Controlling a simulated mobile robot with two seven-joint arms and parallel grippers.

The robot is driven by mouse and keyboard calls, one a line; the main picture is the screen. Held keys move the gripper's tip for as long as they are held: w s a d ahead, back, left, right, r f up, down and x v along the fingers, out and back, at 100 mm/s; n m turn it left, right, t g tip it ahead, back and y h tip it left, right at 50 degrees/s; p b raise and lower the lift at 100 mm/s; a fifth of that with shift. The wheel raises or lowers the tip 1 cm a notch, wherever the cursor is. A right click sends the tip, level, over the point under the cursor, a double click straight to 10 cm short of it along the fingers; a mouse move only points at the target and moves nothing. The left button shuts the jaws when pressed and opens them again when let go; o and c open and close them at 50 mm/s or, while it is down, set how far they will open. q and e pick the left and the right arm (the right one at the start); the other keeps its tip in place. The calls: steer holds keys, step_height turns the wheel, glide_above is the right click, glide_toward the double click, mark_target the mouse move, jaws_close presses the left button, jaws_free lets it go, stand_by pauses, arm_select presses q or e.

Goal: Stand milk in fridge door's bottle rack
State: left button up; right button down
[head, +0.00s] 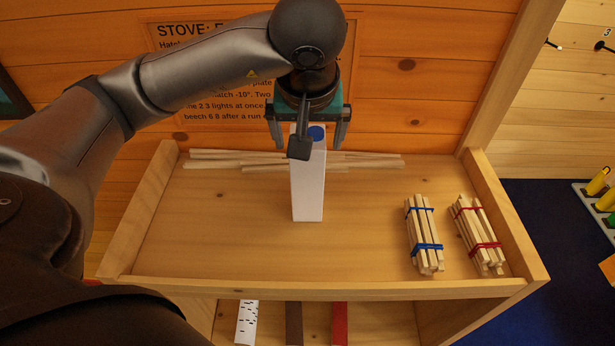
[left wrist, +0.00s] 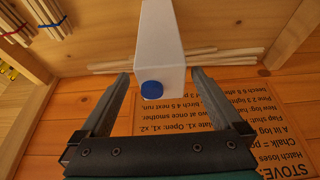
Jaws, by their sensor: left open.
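The milk is a plain white carton (head: 308,190) with a blue cap, standing upright on a wooden tray-like shelf in the head view. My left gripper (head: 308,140) is above the carton, its fingers spread to either side of the carton's top. In the left wrist view the carton (left wrist: 160,45) and its blue cap lie between the two open fingers (left wrist: 158,85), with gaps on both sides. My right gripper is not in view. No fridge or bottle rack shows in these frames.
The shelf (head: 240,255) has raised side walls and a front lip. Loose pale sticks (head: 370,161) lie along its back. Two stick bundles, blue-banded (head: 424,235) and red-banded (head: 478,235), lie at the right. A lettered sign (head: 175,35) is on the wall behind.

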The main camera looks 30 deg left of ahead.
mark_target(307, 175)
arm_select(q)
steer(key=x, duration=0.5)
steer(key=shift+a+f, duration=0.1)
steer(key=shift+c, duration=0.4)
jaws_close()
stand_by(0.4)
